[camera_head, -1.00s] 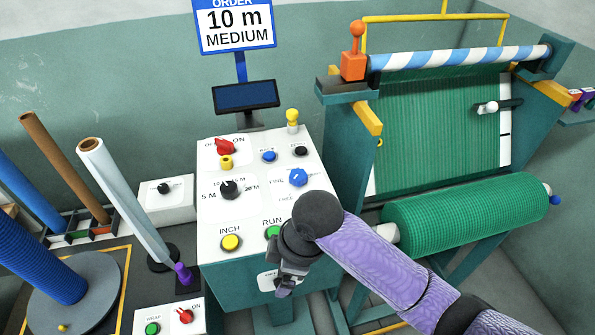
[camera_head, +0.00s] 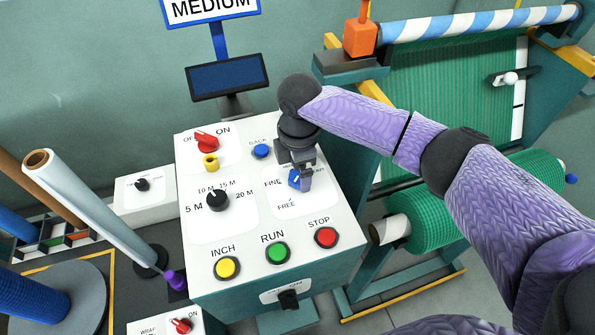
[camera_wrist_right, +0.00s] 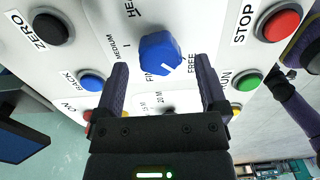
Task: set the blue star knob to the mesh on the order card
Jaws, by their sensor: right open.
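The blue star knob (camera_head: 294,179) is on the white sloping panel (camera_head: 240,240), partly hidden by my right gripper (camera_head: 301,180). In the right wrist view the knob (camera_wrist_right: 160,52) sits just ahead of the open fingers of my right gripper (camera_wrist_right: 162,80), roughly centred between them, with no clear contact. Its white mark points between the FINE and FREE labels, away from MEDIUM and HEAVY. The order card (camera_head: 212,8) at the top is cut off and reads MEDIUM. My left gripper is out of view.
Yellow INCH (camera_head: 227,267), green RUN (camera_head: 278,253) and red STOP (camera_head: 325,237) buttons line the panel's front. A black length dial (camera_head: 217,200), red switch (camera_head: 207,142) and blue BACK button (camera_head: 261,151) are left of the gripper. The green netting machine (camera_head: 450,110) stands right.

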